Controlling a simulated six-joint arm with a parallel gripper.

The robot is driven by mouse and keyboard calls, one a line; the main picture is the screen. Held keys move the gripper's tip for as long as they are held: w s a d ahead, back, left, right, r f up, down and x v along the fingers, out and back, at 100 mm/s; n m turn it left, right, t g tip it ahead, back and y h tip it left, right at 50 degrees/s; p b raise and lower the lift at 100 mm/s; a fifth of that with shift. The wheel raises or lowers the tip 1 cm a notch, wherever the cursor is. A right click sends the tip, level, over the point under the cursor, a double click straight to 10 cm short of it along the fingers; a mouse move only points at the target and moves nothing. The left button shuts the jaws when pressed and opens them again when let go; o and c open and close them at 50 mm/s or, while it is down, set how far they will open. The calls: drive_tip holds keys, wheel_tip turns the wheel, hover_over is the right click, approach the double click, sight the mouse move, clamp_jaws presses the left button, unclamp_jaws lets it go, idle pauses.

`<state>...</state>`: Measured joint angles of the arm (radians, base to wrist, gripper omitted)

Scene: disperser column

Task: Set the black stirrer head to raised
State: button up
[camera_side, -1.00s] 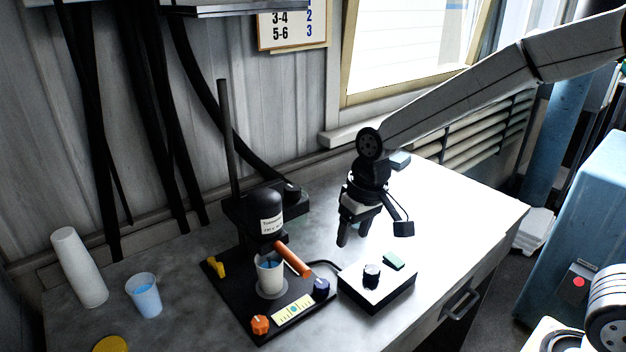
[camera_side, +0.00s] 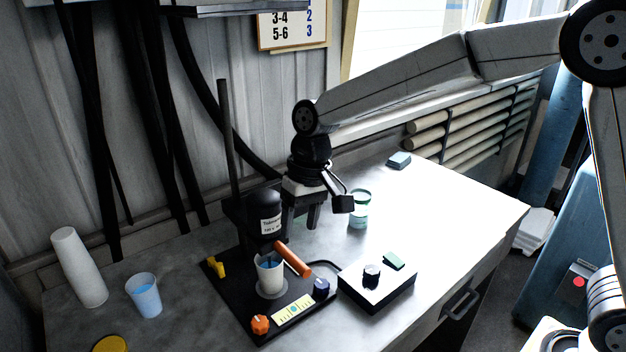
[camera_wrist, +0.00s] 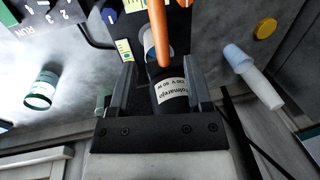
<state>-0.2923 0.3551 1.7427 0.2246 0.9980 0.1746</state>
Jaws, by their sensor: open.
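The black stirrer head (camera_side: 266,213), with a white label, sits on a vertical rod (camera_side: 228,130) above a black base (camera_side: 240,310). It is low over a cup (camera_side: 270,272) on the base, and a blue part shows inside the cup. An orange handle (camera_side: 293,259) sticks out from the head toward the front right. My gripper (camera_side: 302,222) is open, pointing down just right of and behind the head in the side view. In the wrist view the head (camera_wrist: 171,94) shows between the two fingers (camera_wrist: 158,90); whether they touch it I cannot tell.
The base carries an orange knob (camera_side: 260,324), a blue knob (camera_side: 321,288) and a yellow clamp (camera_side: 217,267).

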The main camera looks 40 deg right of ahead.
sight(295, 257)
drive_tip(key=shift+a+f, duration=0.2)
drive_tip(key=shift+f, duration=0.9)
drive_tip(key=shift+a+f, duration=0.2)
drive_tip(key=shift+f, duration=0.9)
drive_tip(key=shift+a+f, duration=0.2)
drive_tip(key=shift+f, duration=0.9)
clamp_jaws()
